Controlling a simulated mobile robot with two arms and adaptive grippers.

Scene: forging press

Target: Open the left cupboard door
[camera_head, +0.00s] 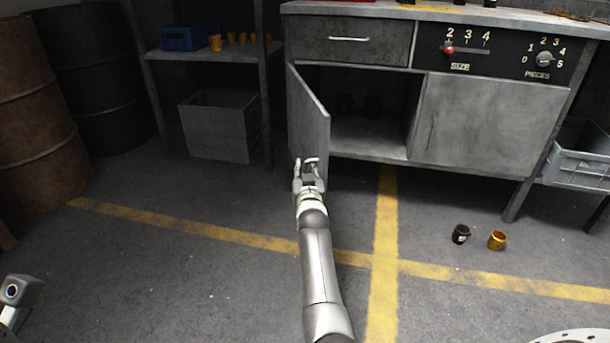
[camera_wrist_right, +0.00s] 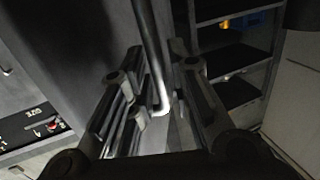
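The left cupboard door (camera_head: 308,118) is a grey metal panel under the drawer. It stands swung wide open, out from the cabinet, and shows the dark cupboard inside (camera_head: 368,128). My right gripper (camera_head: 306,166) is at the door's lower front part. In the right wrist view, the door's bar handle (camera_wrist_right: 151,45) runs down between the two fingers of the right gripper (camera_wrist_right: 164,95). The fingers stand apart, with a gap beside the handle, so they look open around it. My left gripper is not in view.
The right cupboard door (camera_head: 485,125) is shut. A dark cup (camera_head: 460,234) and a yellow cup (camera_head: 497,240) are on the floor at right. A grey crate (camera_head: 220,125) and shelf unit stand left of the cabinet, with barrels (camera_head: 38,120) beyond. The floor before the cabinet is mostly clear.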

